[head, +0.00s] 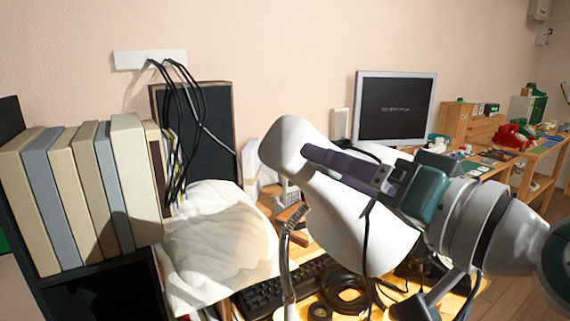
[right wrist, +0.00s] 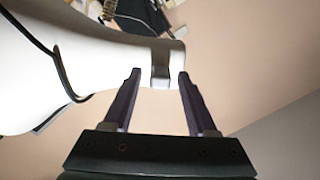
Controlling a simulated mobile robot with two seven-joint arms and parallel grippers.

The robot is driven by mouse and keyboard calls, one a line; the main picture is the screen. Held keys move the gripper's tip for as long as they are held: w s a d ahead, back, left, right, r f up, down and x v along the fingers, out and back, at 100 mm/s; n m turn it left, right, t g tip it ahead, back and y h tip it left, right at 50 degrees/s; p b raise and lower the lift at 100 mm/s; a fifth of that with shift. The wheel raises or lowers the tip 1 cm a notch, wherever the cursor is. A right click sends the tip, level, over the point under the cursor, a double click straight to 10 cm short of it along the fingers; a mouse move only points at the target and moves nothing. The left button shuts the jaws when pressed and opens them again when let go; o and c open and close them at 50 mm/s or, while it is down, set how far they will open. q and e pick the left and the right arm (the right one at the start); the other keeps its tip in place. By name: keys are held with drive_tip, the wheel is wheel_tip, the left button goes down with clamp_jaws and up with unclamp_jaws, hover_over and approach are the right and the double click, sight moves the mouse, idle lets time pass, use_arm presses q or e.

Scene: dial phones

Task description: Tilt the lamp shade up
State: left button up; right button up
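The white lamp shade (head: 350,220) hangs over the desk in the middle of the head view. Its narrow rounded end (head: 284,142) points up and left, and its wide part slopes down to the right. My right gripper (head: 308,154) reaches in from the right, with its dark purple fingers lying across the upper side of the shade near the narrow end. In the right wrist view the fingers are apart, and the end of the white shade (right wrist: 100,70) reaches between or just beyond the tips. Contact cannot be told. My left gripper is not in view.
A black keyboard (head: 285,285) and coiled cables lie on the desk below the shade. A monitor (head: 394,108) stands behind. A dark speaker (head: 205,125), a row of binders (head: 80,195) and a crumpled white object (head: 215,245) fill the left. Hanging cables (head: 175,120) run down the wall.

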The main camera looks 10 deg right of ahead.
clamp_jaws()
idle(1.2)
